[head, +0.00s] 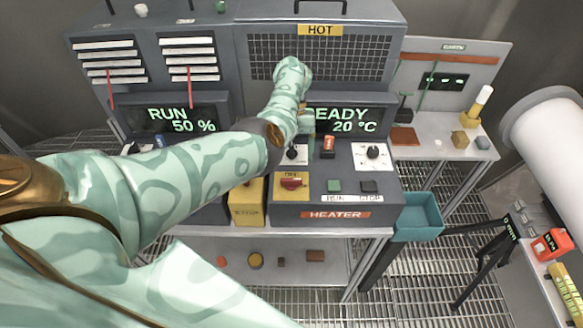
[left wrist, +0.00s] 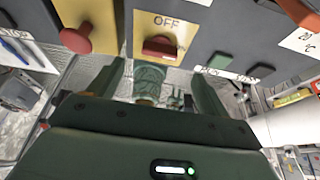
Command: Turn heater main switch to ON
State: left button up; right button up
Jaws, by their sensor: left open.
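The heater main switch (head: 291,183) is a red knob on a yellow plate at the front of the heater panel, above the orange HEATER label (head: 336,215). In the left wrist view the red knob (left wrist: 160,47) sits just below the word OFF, its grip lying roughly sideways. My left gripper (left wrist: 160,82) is open and empty, its two green fingers apart on either side below the knob, not visibly touching it. In the head view my left arm reaches over the panel and its gripper is mostly hidden. My right gripper is not in view.
The heater display (head: 340,120) reads READY, 20 °C. Green (head: 334,186) and black (head: 369,187) buttons lie right of the switch. A yellow box (head: 247,203) with a red button stands left of it. A teal bin (head: 418,217) hangs at the right edge.

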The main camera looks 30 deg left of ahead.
pick_arm(q)
jog(key=v, duration=0.9)
jog(key=shift+f, duration=0.1)
